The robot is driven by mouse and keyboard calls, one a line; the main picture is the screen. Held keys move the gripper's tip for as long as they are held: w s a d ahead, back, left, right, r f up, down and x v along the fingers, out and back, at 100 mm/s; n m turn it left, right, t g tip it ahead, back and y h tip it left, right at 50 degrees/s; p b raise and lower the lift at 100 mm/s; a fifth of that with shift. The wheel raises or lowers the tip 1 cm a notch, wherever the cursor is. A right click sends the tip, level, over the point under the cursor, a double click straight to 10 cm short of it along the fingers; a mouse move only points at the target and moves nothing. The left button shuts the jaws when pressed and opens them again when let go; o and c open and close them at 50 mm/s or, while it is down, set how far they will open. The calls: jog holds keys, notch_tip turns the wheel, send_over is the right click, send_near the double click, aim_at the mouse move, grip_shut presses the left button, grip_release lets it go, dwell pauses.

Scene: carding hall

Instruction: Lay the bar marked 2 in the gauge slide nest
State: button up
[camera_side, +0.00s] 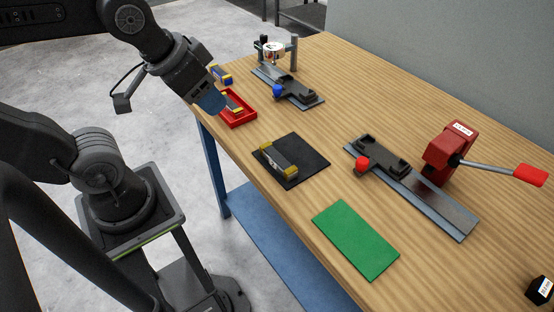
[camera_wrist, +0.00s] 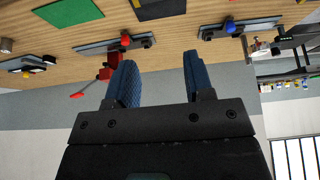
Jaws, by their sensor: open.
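A bar with yellow ends (camera_side: 280,157) lies on a black mat (camera_side: 313,149) in the side view. A second yellow-ended bar (camera_side: 231,103) lies in a red tray (camera_side: 249,117). No number is readable on either. A slide rail (camera_side: 308,101) with a dark nest (camera_side: 289,86) and a blue knob (camera_side: 278,91) stands in front of a round dial gauge (camera_side: 273,51); the nest looks empty. My gripper (camera_side: 209,100) is over the table's left edge beside the red tray, partly hiding it. In the wrist view my gripper (camera_wrist: 160,70) has its blue fingers apart with nothing between them.
Another slide (camera_side: 437,210) has a dark nest (camera_side: 382,155) and red knob (camera_side: 361,163). Beside it stands a red block (camera_side: 446,150) with a red-handled lever (camera_side: 528,174). A blue-and-yellow piece (camera_side: 221,75) lies behind the tray. A green mat (camera_side: 356,239) lies at the front.

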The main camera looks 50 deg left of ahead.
jog(key=shift+o, duration=1.1)
jog(key=m+g+y, duration=0.6)
jog(key=m, duration=1.2)
send_over(279, 157)
jog(key=d, duration=0.7)
notch_tip(279, 157, down, 11)
jog(key=x, duration=1.3)
jog(key=shift+w+a+f, duration=0.1)
jog(key=shift+a, duration=0.1)
jog(key=shift+f, duration=0.15)
jog(key=shift+c, duration=0.4)
jog(key=c, duration=1)
